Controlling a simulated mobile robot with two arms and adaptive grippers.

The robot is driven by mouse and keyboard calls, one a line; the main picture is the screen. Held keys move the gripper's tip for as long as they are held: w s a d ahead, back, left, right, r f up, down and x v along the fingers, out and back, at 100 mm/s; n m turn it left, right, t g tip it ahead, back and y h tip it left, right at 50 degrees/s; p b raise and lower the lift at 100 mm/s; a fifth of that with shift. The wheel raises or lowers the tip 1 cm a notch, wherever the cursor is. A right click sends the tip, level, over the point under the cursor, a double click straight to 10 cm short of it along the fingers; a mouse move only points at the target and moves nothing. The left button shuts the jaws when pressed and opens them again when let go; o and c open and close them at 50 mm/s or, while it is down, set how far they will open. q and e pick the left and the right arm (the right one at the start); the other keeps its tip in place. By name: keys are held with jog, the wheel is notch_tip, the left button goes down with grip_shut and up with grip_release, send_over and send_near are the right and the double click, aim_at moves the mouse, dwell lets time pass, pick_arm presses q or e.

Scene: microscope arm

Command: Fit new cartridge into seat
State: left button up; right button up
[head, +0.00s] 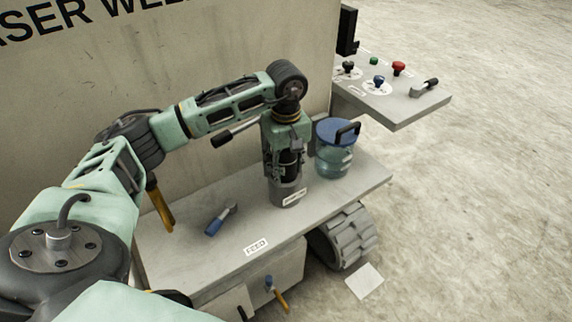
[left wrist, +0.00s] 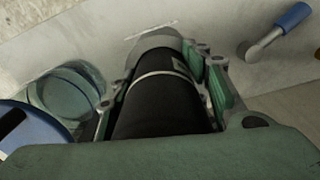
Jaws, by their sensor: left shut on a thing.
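My left gripper (head: 286,168) points down at the deck and is shut on a black cylindrical cartridge (head: 291,160). In the left wrist view the cartridge (left wrist: 165,100) lies between the fingers and has a thin pale band around it. The grey round seat (head: 289,194), with a white label, stands on the deck right under the gripper. The cartridge looks upright and lined up over the seat; its lower end meets or enters the seat, but how deep I cannot tell. The seat's rim (left wrist: 152,46) shows partly beyond the cartridge. My right gripper is out of view.
A clear container with a blue lid (head: 338,133) stands close right of the seat. A control panel (head: 405,105) with knobs juts out at the right. A tall beige wall stands behind.

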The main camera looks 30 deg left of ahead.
pick_arm(q)
jog(key=shift+f, duration=0.15)
jog(key=o, duration=1.6)
notch_tip(320, 180, up, 12)
